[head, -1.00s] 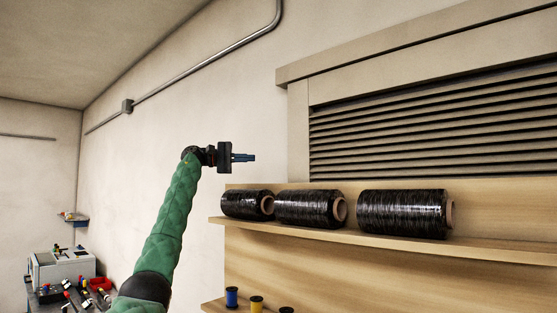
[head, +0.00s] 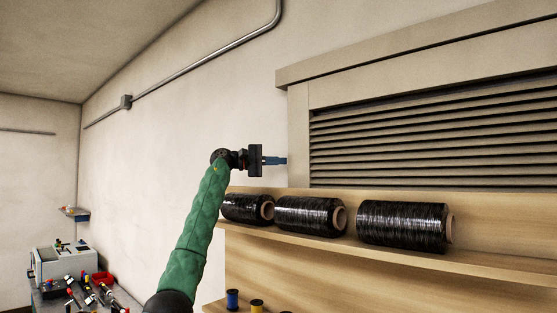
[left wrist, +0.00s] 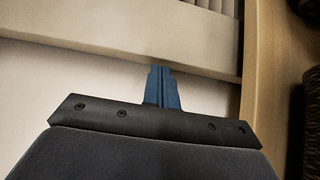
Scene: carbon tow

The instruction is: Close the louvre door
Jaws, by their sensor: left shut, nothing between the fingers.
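The louvre door (head: 430,130) is a beige slatted panel in a frame on the wall, at the right of the head view. Dark gaps show between its slats. Its frame edge and pale slats (left wrist: 199,5) show at the top of the left wrist view. My left gripper (head: 286,161) is shut and empty, pointing right, with its blue fingertips close to the left frame post. In the left wrist view the blue fingers (left wrist: 163,75) are together and point at the frame's edge; I cannot tell whether they touch it. My right gripper is not in view.
A wooden shelf (head: 400,258) below the louvre holds three black tow spools (head: 311,215). Small coloured spools (head: 232,299) sit lower down. A bench with a grey box (head: 62,266) and tools stands at lower left.

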